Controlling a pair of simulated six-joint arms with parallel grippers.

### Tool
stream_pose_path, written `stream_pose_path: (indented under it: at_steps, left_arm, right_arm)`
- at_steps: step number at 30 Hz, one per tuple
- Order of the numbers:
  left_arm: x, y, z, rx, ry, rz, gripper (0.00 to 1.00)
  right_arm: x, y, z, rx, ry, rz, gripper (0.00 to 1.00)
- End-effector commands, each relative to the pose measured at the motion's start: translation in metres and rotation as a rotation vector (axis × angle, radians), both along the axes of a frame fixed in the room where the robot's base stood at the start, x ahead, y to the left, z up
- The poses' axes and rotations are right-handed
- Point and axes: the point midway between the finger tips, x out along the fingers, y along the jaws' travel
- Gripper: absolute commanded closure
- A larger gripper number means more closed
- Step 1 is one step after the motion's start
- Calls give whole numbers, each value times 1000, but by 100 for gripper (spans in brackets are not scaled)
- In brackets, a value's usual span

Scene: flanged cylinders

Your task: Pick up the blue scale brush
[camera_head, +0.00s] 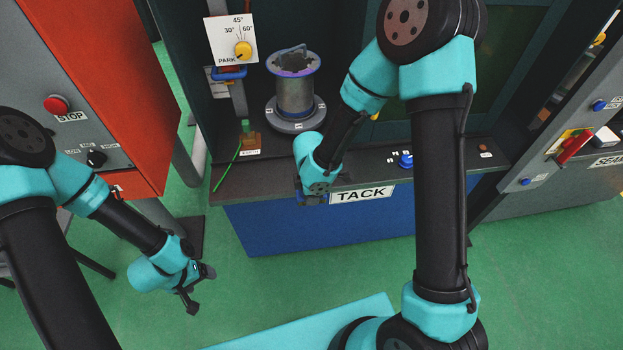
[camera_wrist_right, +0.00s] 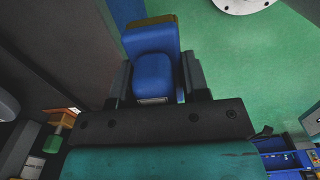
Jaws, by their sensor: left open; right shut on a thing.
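The blue scale brush (camera_wrist_right: 153,62) shows in the right wrist view as a blue block with a brown-gold strip along its far edge. It sits between the two dark fingers of my right gripper (camera_wrist_right: 158,84), which is shut on it. In the head view my right gripper (camera_head: 312,196) is low at the front edge of the TACK bench, and the brush is mostly hidden there by the gripper. My left gripper (camera_head: 202,290) is open and empty above the green floor, left of the bench.
A flanged metal cylinder (camera_head: 295,95) stands on the TACK bench (camera_head: 240,190). A small brown block with a green top (camera_head: 247,143) is at the bench's left. A red cabinet (camera_head: 115,80) with a STOP button stands at left.

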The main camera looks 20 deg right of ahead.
Motion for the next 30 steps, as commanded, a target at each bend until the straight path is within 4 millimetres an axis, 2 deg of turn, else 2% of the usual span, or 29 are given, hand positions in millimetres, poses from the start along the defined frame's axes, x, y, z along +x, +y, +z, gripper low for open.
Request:
stream_pose_path:
  at_steps: [3,9,25,26,30]
  left_arm:
    - [0,0,0,0,0,0,23]
    - [0,0,0,0,0,0,23]
    - [0,0,0,0,0,0,23]
    - [0,0,0,0,0,0,23]
    - [0,0,0,0,0,0,23]
  right_arm:
    - [-15,5,2,0,1,2,85]
    - [-28,9,3,1,-1,1,85]
    - [-30,10,3,1,0,-1,85]
    - [-30,10,3,1,0,-1,60]
    - [-30,10,3,1,0,-1,73]
